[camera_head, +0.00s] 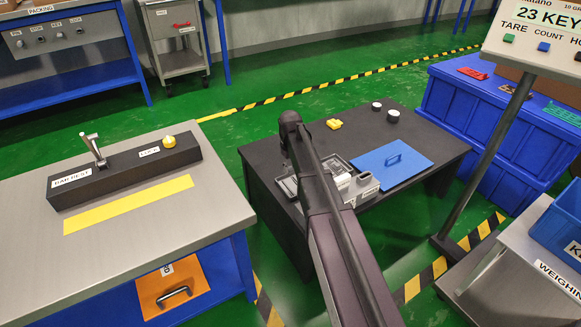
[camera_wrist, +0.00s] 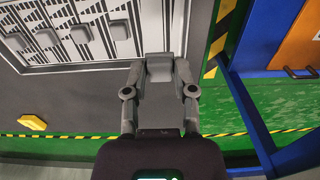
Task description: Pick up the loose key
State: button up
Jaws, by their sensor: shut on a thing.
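In the wrist view my gripper (camera_wrist: 159,72) has its two fingers closed around a small grey block (camera_wrist: 158,66), which looks like the loose key. It lies between the fingertips, over the dark table (camera_wrist: 100,98). Similar grey keys (camera_wrist: 80,36) sit in a row on a black-and-white striped panel at the upper left of that view.
The dark table also bears a clear-walled tray (camera_head: 287,186), a grey labelled unit (camera_head: 362,191), a blue panel with a handle (camera_head: 398,170), a yellow piece (camera_head: 334,124) and two round dark pieces (camera_head: 393,116). A steel bench (camera_head: 110,245) stands left. A display post (camera_head: 490,140) stands right.

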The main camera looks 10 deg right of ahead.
jog(key=shift+r+p, duration=0.5)
jog(key=shift+r, duration=0.3)
jog(key=shift+s+d, duration=0.1)
jog(key=s+d+r+p, duration=0.4)
jog(key=s+d, duration=0.6)
jog(key=d, duration=0.2)
jog(key=s+d+r+p, duration=0.4)
jog(key=s+d+p, duration=0.1)
jog(key=s+d, duration=0.6)
jog(key=s+d+r+p, duration=0.4)
jog(key=s+d, duration=0.6)
jog(key=d, duration=0.5)
jog(key=shift+s+d+r, duration=0.25)
jog(key=shift+s+r, duration=0.15)
jog(key=shift+r, duration=0.2)
jog(key=s+d+r+p, duration=0.1)
jog(key=s+d, duration=0.9)
jog(key=d, duration=0.3)
jog(key=s+d+r+p, duration=0.2)
jog(key=s+d, duration=0.9)
jog(key=d, duration=0.2)
jog(key=s+d+r+p, duration=0.2)
jog(key=s+d, duration=0.9)
jog(key=d, duration=0.2)
jog(key=shift+s, duration=0.2)
